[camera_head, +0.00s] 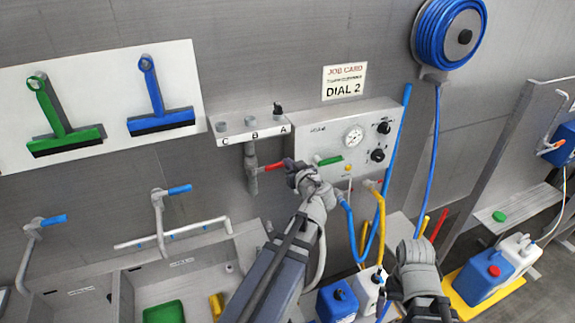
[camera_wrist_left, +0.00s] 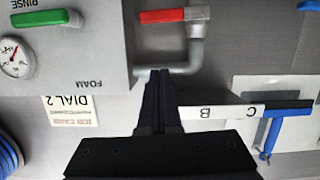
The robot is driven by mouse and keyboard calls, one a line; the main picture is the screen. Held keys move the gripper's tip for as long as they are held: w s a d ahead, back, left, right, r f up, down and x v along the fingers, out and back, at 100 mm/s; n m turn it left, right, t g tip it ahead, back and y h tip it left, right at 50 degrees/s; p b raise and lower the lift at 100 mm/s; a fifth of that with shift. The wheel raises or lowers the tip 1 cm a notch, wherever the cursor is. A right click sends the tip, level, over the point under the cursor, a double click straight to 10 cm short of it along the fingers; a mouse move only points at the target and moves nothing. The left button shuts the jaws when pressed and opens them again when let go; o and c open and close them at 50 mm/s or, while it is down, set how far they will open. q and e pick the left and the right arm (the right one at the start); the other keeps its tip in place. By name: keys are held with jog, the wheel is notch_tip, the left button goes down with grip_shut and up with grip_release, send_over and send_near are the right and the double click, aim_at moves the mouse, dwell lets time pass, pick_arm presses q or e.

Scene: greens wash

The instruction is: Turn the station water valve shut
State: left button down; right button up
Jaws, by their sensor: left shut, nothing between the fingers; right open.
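A red lever (camera_head: 274,165) sits on a grey pipe (camera_head: 250,165) at the left side of the white control box (camera_head: 365,120). No label on the lever is readable. In the left wrist view, which is upside down, the red lever (camera_wrist_left: 163,15) lies across the pipe, beyond the fingertips. My left gripper (camera_head: 294,168) is in front of the box's lower left, just right of the lever. Its fingers (camera_wrist_left: 160,75) are shut and empty, apart from the lever in the wrist view. My right gripper (camera_head: 415,255) is at the lower right, open, its fingertips mostly hidden.
A green lever (camera_head: 330,160) marked RINSE, a gauge (camera_head: 353,136) and black knobs are on the box. A labelled A, B, C rail (camera_head: 252,133) is left of it. Blue and yellow hoses (camera_head: 380,225) hang below, above jugs. Sinks (camera_head: 175,270) stand at lower left.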

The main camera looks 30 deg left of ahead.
pick_arm(q)
jog(key=b, duration=0.2)
send_over(278, 165)
jog(key=s+d, duration=0.2)
notch_tip(278, 165, down, 2)
jog(key=shift+w+a+f+b, duration=0.1)
jog(key=shift+w+f+b, duration=0.05)
jog(key=shift+f+b, duration=0.9)
jog(key=shift+w+a+f+b, duration=0.1)
jog(key=shift+w+f+b, duration=0.05)
jog(key=shift+f+b, duration=0.9)
jog(key=shift+d+f+b, duration=0.15)
jog(key=shift+f+b, duration=0.65)
jog(key=shift+f, duration=0.1)
jog(key=shift+s+r, duration=0.1)
jog(key=shift+r, duration=0.05)
